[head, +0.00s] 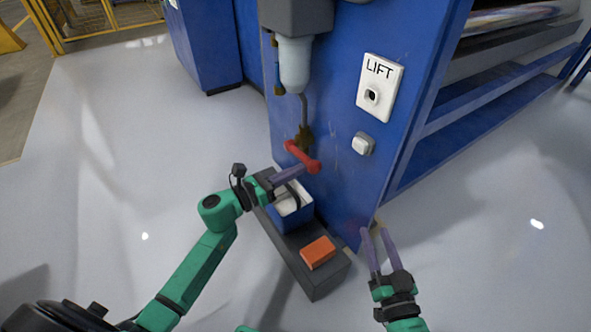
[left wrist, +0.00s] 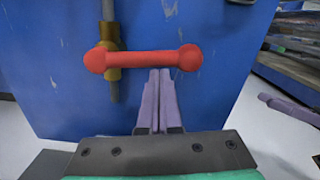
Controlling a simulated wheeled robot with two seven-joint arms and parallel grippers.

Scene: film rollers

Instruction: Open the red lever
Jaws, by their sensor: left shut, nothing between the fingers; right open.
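The red lever (head: 302,157) is on a brass valve (head: 304,137) on the side of the blue machine. In the left wrist view the red lever (left wrist: 145,60) lies nearly level, across the thin vertical pipe, with its free end to the right. My left gripper (head: 303,171) is shut and empty, its fingertips (left wrist: 160,72) just below the lever's bar, nearer its right end. I cannot tell whether they touch it. My right gripper (head: 372,232) is open and empty, right of the machine's lower corner.
A white LIFT plate (head: 380,85) and a small white switch (head: 363,144) are on the blue panel (head: 340,185). Below the lever, a dark base (head: 318,277) carries a blue box (head: 294,219) and an orange block (head: 318,253). The pale floor (head: 110,190) at left is clear.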

